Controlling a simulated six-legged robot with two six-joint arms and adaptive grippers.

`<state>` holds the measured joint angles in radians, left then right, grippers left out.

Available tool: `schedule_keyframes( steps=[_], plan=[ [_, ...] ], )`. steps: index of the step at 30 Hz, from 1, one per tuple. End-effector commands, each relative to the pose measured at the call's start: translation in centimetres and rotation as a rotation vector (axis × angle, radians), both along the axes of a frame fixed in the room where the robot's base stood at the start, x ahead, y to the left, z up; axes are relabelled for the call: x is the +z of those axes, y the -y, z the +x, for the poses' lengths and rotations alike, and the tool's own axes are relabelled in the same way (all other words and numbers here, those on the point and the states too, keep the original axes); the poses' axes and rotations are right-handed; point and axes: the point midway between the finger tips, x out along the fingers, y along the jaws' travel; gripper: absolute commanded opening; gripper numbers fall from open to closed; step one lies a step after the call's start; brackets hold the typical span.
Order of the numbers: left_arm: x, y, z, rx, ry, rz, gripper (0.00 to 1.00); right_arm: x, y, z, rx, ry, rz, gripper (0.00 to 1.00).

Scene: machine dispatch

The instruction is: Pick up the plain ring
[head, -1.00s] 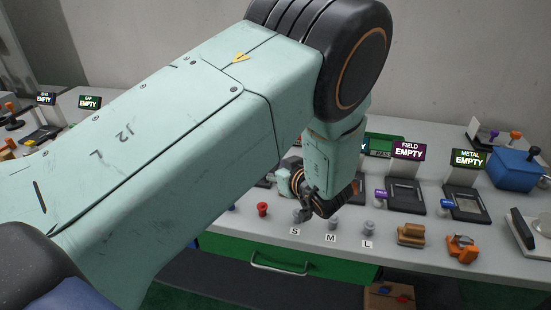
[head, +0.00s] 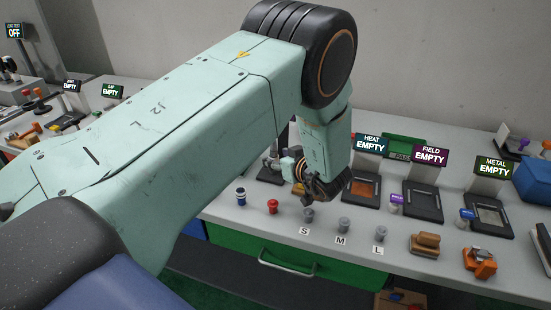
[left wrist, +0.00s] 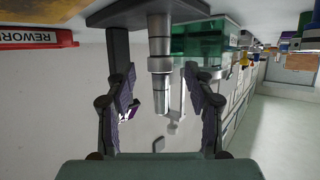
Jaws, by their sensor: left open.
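My left gripper (head: 325,192) is open above the worktop, behind the grey pegs marked S and M. In the left wrist view its two fingers (left wrist: 158,105) stand apart, with nothing visibly held. A grey stepped post (left wrist: 159,65) on a dark plate (left wrist: 133,14) shows between and beyond the fingers; this view appears upside down. I cannot pick out the plain ring for certain. My arm hides part of the worktop. My right gripper is out of view.
Grey pegs S (head: 308,215), M (head: 344,225) and L (head: 380,233) stand near the front edge. Stations with HEAT (head: 372,143), FIELD (head: 431,155) and METAL (head: 495,168) signs read EMPTY. A brown block (head: 425,244) and an orange fixture (head: 480,262) stand at right.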

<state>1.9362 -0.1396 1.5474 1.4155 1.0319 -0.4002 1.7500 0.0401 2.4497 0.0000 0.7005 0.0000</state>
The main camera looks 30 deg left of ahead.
Motion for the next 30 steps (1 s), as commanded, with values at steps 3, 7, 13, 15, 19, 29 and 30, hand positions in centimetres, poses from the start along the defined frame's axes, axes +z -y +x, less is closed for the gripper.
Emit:
schedule_keyframes(
  steps=[3,7,13,15,19,29,30],
  plan=[
    [-0.26,-0.47,0.29,0.001,-0.001,0.001,0.53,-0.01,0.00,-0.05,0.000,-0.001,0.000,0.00],
    [-0.23,-0.40,0.44,0.000,-0.001,0.000,0.53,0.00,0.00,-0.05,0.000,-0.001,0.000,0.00],
    [-0.21,-0.30,0.50,-0.001,0.000,0.000,0.42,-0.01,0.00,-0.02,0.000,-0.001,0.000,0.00],
    [-0.20,-0.30,0.51,-0.001,0.000,0.000,0.36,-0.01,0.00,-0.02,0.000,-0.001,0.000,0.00],
    [-0.20,-0.30,0.48,0.000,-0.001,0.000,0.25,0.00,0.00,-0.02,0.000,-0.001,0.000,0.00],
    [-0.23,-0.39,0.41,0.001,-0.001,0.001,0.00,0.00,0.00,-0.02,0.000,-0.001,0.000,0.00],
    [-0.24,-0.38,0.41,0.001,-0.001,0.001,0.00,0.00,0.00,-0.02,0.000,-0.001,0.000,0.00]
  ],
)
